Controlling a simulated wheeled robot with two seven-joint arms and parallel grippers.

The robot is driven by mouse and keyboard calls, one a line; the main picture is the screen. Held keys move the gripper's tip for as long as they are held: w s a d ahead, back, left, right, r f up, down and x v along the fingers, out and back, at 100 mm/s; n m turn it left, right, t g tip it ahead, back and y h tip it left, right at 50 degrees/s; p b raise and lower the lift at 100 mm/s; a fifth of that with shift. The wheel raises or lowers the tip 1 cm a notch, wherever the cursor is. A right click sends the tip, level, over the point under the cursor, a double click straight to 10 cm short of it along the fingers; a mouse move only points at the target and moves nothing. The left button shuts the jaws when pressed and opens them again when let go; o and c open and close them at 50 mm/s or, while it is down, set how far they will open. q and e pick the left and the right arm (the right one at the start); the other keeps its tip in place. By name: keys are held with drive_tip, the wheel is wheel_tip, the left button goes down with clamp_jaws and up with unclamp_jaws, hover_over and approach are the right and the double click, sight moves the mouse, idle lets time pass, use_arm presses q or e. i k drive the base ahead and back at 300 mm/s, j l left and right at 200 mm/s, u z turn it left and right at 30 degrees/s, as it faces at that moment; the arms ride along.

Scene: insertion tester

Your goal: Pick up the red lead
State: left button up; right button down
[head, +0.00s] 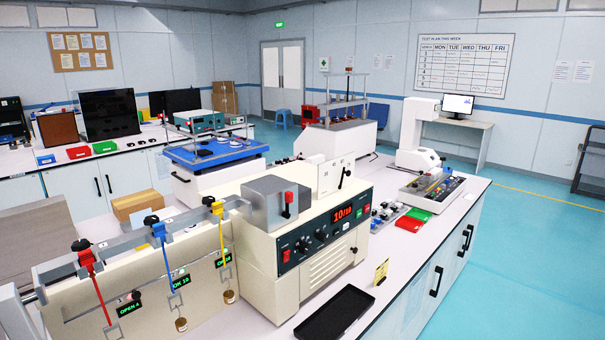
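The red lead (86,262) hangs at the lower left of the head view, from a black clip on a grey horizontal rail (130,242). A small green display reading "OPEN 4" (129,308) sits beside the strand. A blue lead (160,232) and a yellow lead (218,209) hang further right along the same rail, each with a weight below. Neither of my grippers shows in this view.
The cream tester (310,240) with a red numeric display stands right of the leads. An empty black tray (335,312) lies in front of it. A cardboard box (137,204) is behind the rail. Red and green trays (409,223) sit on the bench's right.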

sight(86, 257)
drive_tip(key=u, duration=1.5)
